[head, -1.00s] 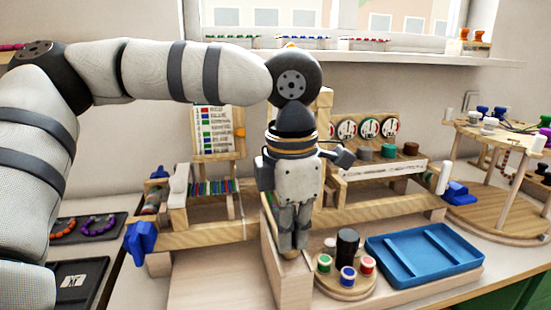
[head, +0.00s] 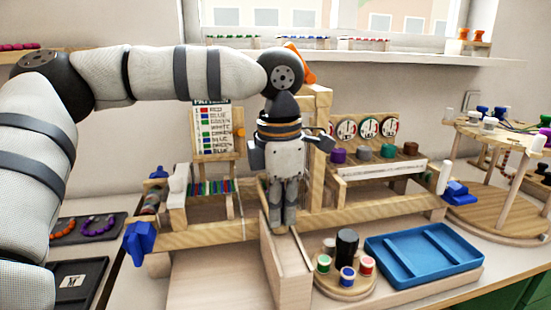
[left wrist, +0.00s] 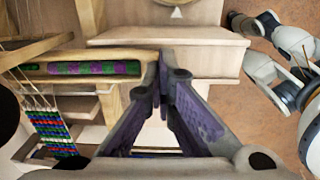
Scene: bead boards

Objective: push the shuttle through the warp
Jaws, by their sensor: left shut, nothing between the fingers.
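The loom (head: 225,232) is a wooden frame with a small band of coloured beadwork (head: 212,187) at its left part. In the left wrist view the pale warp threads (left wrist: 22,88) run down to this beadwork (left wrist: 58,130). The shuttle (left wrist: 95,68), a wooden bar holding purple and green beads, lies beside the warp, its right end close to my fingertips. My left gripper (head: 283,226) points down, shut and empty, at the loom's right side; it also shows in the left wrist view (left wrist: 160,72). Whether it touches the shuttle I cannot tell. My right gripper is not seen.
A pattern card (head: 212,128) stands behind the loom. A blue tray (head: 425,252) and a round holder with spools (head: 345,285) are right of the gripper. A round wooden stand (head: 500,205) is farther right. Dark bead boards (head: 85,285) lie at left.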

